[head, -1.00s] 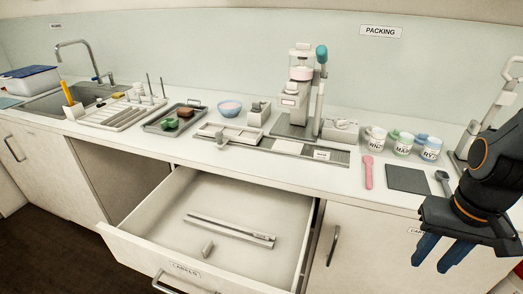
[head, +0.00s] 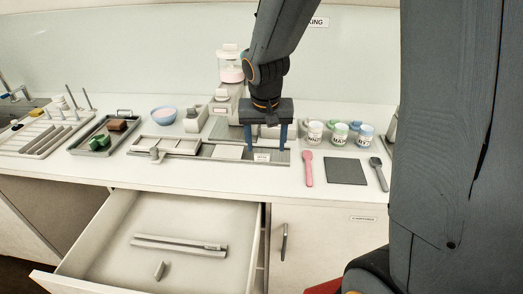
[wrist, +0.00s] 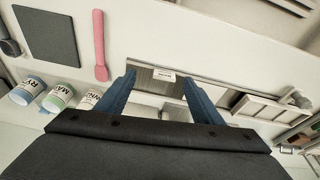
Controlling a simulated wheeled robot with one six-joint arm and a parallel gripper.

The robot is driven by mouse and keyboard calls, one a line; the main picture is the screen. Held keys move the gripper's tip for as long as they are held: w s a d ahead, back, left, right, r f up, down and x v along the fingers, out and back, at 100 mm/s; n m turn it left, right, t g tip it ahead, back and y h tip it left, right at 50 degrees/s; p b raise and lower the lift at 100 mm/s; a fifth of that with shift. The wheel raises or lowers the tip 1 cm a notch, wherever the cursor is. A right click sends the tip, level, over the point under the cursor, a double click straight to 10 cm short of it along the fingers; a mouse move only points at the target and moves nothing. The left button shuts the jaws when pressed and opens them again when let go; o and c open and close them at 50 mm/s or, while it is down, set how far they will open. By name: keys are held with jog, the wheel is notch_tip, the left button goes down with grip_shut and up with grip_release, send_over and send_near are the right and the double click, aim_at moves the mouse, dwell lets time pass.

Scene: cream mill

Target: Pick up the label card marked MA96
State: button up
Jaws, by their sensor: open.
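A small white label card (head: 262,157) with dark print lies at the front edge of the grey ridged tray (head: 222,160) on the counter. Its print is too small to read, so I cannot confirm MA96. My gripper (head: 266,148) points down over the tray, open and empty, with its blue fingers to either side of the card as seen by the head camera. In the wrist view the card (wrist: 164,75) shows between the fingertips and beyond them. I cannot tell how far above the card the fingertips are.
Several labelled jars (head: 337,134) stand right of the gripper, with a pink spoon (head: 308,168), a dark mat (head: 345,171) and a dark spoon (head: 379,173) in front. The mill (head: 229,70) stands behind. An open drawer (head: 80,262) below holds a rail (head: 180,245).

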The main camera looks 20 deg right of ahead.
aim_at(258, 157)
jog(key=shift+m, duration=0.3)
jog(key=w+f, duration=0.1)
jog(key=w+f+p, duration=0.1)
jog(key=f, duration=0.1)
jog(key=w+f+p, duration=0.1)
jog(key=f, duration=0.1)
jog(key=shift+w, duration=0.3)
jog(key=shift+w+f, duration=0.2)
jog(key=shift+f, duration=0.5)
jog(key=c, duration=1.1)
